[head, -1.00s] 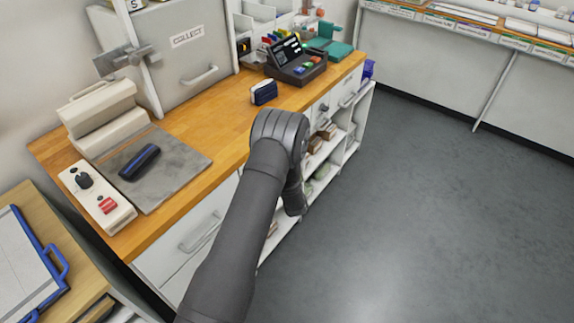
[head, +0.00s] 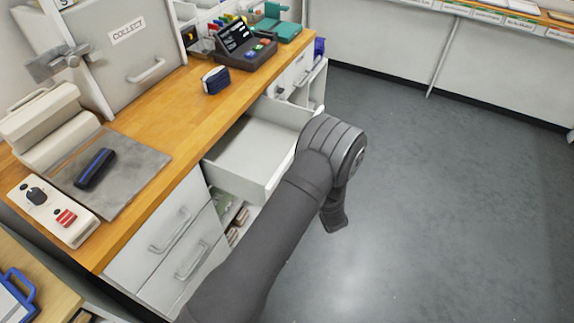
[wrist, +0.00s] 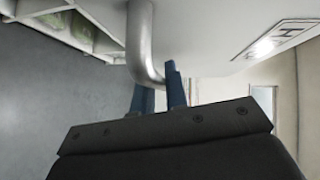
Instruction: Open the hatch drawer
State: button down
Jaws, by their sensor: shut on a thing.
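The hatch drawer (head: 250,150) stands pulled out from under the wooden counter, and its pale inside looks empty in the head view. In the wrist view its white front (wrist: 215,25) carries a framed label, only partly readable, and a curved metal handle (wrist: 140,35). My gripper (wrist: 158,92) has its blue fingers shut on this handle, near its bend. In the head view my wrist hides the handle and my fingers.
Two shut drawers (head: 175,228) lie to the left under the counter. Open shelving (head: 240,222) shows below the pulled-out drawer. A card terminal (head: 243,47) and a small dark-blue and white item (head: 215,80) stand on the counter (head: 190,110). Grey floor (head: 440,190) is clear to the right.

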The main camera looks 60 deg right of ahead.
jog(key=shift+s, duration=2.65)
jog(key=c, duration=1.5)
grip_release()
jog(key=shift+o, duration=0.2)
jog(key=v, duration=1.7)
jog(key=shift+s, duration=0.2)
jog(key=x, duration=1.7)
jog(key=shift+w, duration=0.25)
